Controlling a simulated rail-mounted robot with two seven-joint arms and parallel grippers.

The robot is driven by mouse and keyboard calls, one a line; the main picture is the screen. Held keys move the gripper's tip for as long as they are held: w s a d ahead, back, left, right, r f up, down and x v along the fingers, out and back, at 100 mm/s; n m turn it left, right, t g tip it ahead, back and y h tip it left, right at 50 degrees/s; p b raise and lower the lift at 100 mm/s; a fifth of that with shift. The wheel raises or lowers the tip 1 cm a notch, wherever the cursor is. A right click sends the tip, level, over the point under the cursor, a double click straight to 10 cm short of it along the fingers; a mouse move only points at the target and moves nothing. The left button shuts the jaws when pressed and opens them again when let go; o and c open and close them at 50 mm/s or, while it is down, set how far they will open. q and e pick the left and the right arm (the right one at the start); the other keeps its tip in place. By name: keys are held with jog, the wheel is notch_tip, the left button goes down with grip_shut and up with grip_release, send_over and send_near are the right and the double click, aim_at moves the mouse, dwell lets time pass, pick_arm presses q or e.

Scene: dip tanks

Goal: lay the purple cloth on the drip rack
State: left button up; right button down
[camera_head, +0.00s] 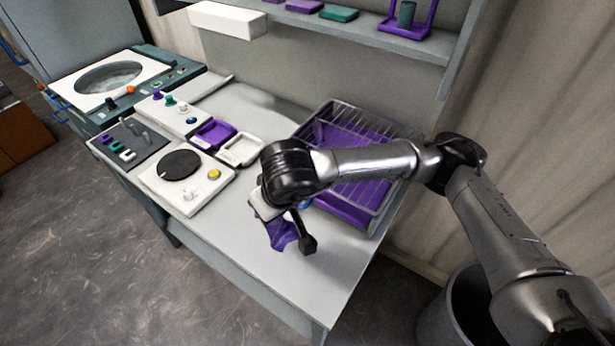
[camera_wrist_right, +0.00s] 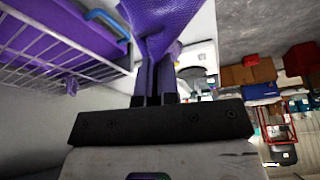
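The purple cloth (camera_head: 281,235) hangs crumpled below my right gripper in the head view, over the front part of the bench. My right gripper (camera_wrist_right: 157,72) is shut on the cloth, which bunches between its fingers and spreads above them in the right wrist view (camera_wrist_right: 172,22). In the head view the arm hides most of the fingers. The drip rack (camera_head: 372,128), a wire grid over a purple tray, stands behind and right of the gripper, partly covered by my right forearm. Its wire edge shows at left in the wrist view (camera_wrist_right: 62,68). My left gripper is not in view.
A purple tray (camera_head: 214,134) and a white tray (camera_head: 241,150) lie left of the arm. A white unit with a black disc (camera_head: 181,165) is near the front edge. A shelf (camera_head: 350,27) runs above the bench. The front right bench top (camera_head: 312,285) is clear.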

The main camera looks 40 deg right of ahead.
jog(key=shift+d, duration=0.15)
jog(key=w+d+r+b, duration=0.1)
jog(key=d, duration=1.5)
jog(key=w+d+r+b, duration=0.1)
jog(key=d, duration=1.5)
jog(key=shift+r+b, duration=0.3)
jog(key=shift+r, duration=0.1)
